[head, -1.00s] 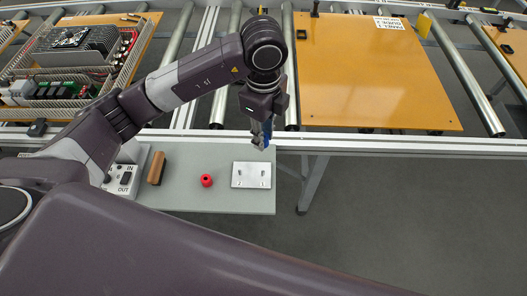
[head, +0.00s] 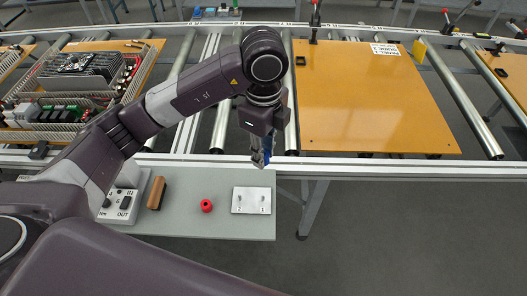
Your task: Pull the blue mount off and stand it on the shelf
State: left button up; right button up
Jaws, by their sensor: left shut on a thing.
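My left gripper (head: 261,158) hangs pointing down, just beyond the back edge of the grey shelf (head: 222,228). My right gripper is not in view.
On the shelf are a red knob-like piece (head: 207,205), a brown block (head: 156,193) and a grey IN/OUT box (head: 119,205). Behind run rollers with an orange board (head: 370,100) and, at left, an electronics panel (head: 75,85). The shelf's front middle is bare.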

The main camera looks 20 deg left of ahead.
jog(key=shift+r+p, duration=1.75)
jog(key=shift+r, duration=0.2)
